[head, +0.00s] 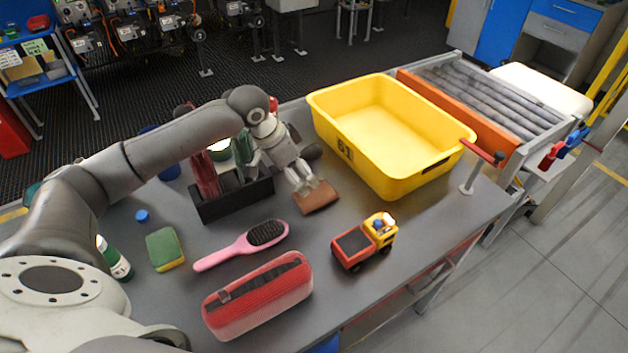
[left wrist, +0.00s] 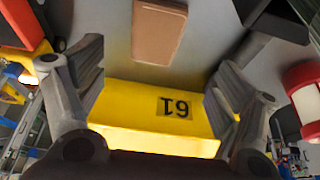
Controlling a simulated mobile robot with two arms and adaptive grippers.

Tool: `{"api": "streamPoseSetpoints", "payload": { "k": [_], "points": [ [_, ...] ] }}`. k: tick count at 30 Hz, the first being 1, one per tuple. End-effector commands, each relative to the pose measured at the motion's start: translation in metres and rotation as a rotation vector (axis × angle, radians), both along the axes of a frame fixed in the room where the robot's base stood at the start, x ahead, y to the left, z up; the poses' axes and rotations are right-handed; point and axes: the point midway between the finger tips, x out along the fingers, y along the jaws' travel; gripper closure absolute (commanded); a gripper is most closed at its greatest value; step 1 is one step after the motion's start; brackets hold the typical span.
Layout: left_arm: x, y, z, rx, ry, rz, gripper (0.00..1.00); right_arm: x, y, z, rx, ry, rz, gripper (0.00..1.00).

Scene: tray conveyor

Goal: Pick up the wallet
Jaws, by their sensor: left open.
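The wallet (head: 316,197) is a small flat brown rectangle lying on the grey table, in front of the yellow tray. In the left wrist view the wallet (left wrist: 159,31) lies at the top middle, beyond the fingertips. My left gripper (head: 308,186) is just above the wallet's far edge in the head view. In the left wrist view its two fingers (left wrist: 155,75) are wide apart with nothing between them. Whether a fingertip touches the wallet I cannot tell. My right gripper does not show in either view.
The yellow tray (head: 352,151) marked 61 stands close behind. A black organizer (head: 234,201) is left of the wallet. A toy truck (head: 364,242), pink hairbrush (head: 243,245), red case (head: 258,296) and sponge (head: 165,249) lie in front. A roller conveyor (head: 487,95) is at back right.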

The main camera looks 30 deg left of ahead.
Motion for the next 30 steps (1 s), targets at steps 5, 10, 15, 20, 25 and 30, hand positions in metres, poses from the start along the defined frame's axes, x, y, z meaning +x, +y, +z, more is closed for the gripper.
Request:
{"api": "streamPoseSetpoints", "payload": {
  "k": [5,10,15,20,25,30],
  "points": [
    [0.008,-0.007,-0.025,-0.001,0.004,-0.001,0.12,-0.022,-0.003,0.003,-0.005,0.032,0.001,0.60],
    [0.016,-0.010,-0.045,0.001,0.003,0.000,0.12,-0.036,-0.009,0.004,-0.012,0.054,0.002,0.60],
    [0.020,-0.014,-0.053,-0.001,0.003,0.000,0.12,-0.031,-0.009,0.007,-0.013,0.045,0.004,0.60],
    [0.031,-0.021,-0.070,-0.002,0.003,0.000,0.12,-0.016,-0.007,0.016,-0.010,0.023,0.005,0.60],
    [0.038,-0.024,-0.089,0.000,0.001,0.000,0.12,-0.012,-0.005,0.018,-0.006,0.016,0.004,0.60],
    [0.039,-0.025,-0.094,0.002,0.001,-0.001,0.12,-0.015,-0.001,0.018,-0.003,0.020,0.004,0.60]
  ]
}}
